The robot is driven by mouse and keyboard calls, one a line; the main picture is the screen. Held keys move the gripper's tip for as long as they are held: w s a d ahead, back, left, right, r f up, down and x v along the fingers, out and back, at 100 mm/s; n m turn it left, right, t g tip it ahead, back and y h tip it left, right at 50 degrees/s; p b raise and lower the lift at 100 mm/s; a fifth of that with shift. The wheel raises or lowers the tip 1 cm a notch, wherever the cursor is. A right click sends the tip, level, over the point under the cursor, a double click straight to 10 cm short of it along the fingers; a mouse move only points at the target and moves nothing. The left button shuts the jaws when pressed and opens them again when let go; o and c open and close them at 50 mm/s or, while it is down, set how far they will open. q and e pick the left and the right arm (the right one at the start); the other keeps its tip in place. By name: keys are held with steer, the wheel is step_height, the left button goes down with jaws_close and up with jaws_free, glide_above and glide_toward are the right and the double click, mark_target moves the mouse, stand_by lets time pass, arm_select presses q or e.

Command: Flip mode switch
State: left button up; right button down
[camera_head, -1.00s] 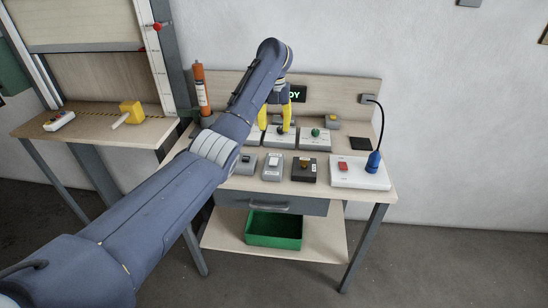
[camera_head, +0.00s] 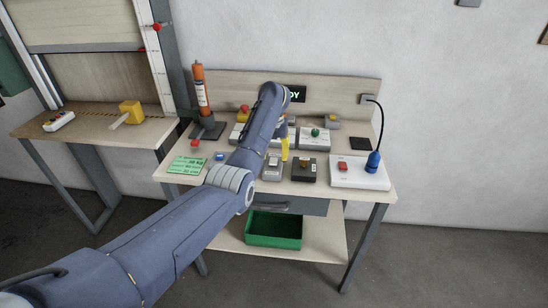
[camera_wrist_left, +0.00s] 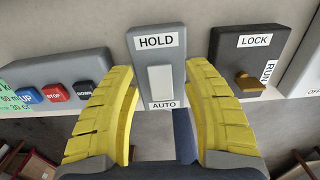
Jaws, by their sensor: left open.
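The mode switch is a grey box with a white rocker (camera_wrist_left: 160,80) between a HOLD label at its far end and an AUTO label at its near end. In the head view its box (camera_head: 271,171) sits on the front part of the bench, partly behind my arm. The rocker's exact tilt is hard to tell. My left gripper (camera_wrist_left: 163,78) is open and empty, with its yellow fingers on either side of the switch box in the wrist view. In the head view the yellow left gripper (camera_head: 285,152) hangs just above the switch. Contact cannot be told. My right gripper is not in view.
A dark LOCK/RUN box (camera_wrist_left: 255,65) with a brown knob stands close on the right. A grey box (camera_wrist_left: 66,75) with UP, STOP and DOWN buttons stands on the left. A white plate (camera_head: 352,182) with a red button and blue corded plug lies at the bench's right.

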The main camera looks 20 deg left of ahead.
arm_select(q)
steer(key=shift+f, duration=0.65)
steer(key=shift+c, duration=0.2)
